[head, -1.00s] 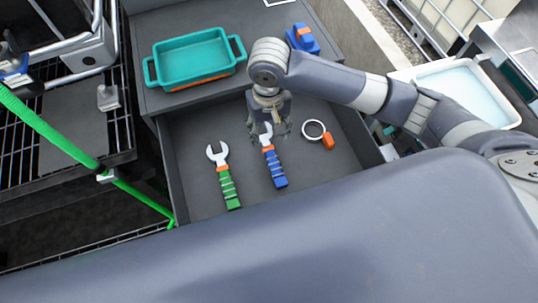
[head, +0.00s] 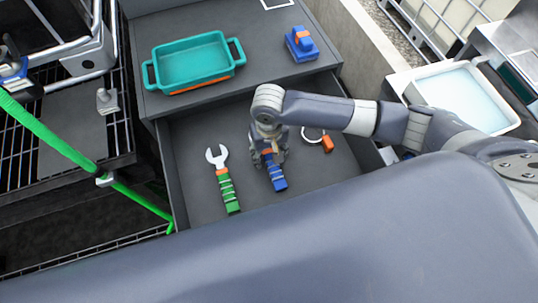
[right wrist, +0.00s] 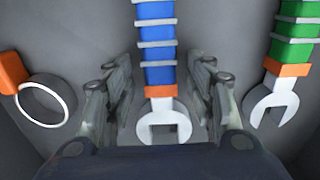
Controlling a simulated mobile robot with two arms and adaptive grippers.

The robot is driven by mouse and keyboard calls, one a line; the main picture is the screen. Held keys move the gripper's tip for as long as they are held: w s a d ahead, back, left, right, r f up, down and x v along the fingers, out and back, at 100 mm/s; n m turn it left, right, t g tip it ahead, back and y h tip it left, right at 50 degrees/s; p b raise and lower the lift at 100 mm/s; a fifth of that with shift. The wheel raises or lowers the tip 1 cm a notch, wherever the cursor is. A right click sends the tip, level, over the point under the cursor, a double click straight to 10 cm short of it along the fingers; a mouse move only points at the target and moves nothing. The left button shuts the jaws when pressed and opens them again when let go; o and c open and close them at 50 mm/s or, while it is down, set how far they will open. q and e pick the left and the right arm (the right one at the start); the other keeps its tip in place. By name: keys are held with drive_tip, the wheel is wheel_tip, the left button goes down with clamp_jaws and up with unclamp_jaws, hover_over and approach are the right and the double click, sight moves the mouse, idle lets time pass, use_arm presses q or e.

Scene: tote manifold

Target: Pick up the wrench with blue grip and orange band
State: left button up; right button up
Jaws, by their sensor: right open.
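The wrench with blue grip and orange band (head: 275,172) lies in the open drawer. In the head view my right gripper (head: 268,158) is over its head end and hides its jaw. In the right wrist view the blue wrench (right wrist: 158,60) runs between my two open fingers (right wrist: 160,95), with its orange band and light grey open jaw visible. I cannot tell whether the fingers touch it. My left gripper is not in view.
A wrench with green grip (head: 227,188) lies left of the blue one in the drawer (head: 195,135). A ring with an orange tab (head: 327,143) lies to the right. A teal tray (head: 193,62) and a blue block-like object (head: 301,44) stand on the surface behind.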

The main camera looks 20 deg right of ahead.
drive_tip(key=shift+c, duration=0.2)
clamp_jaws()
drive_tip(key=shift+r, duration=0.1)
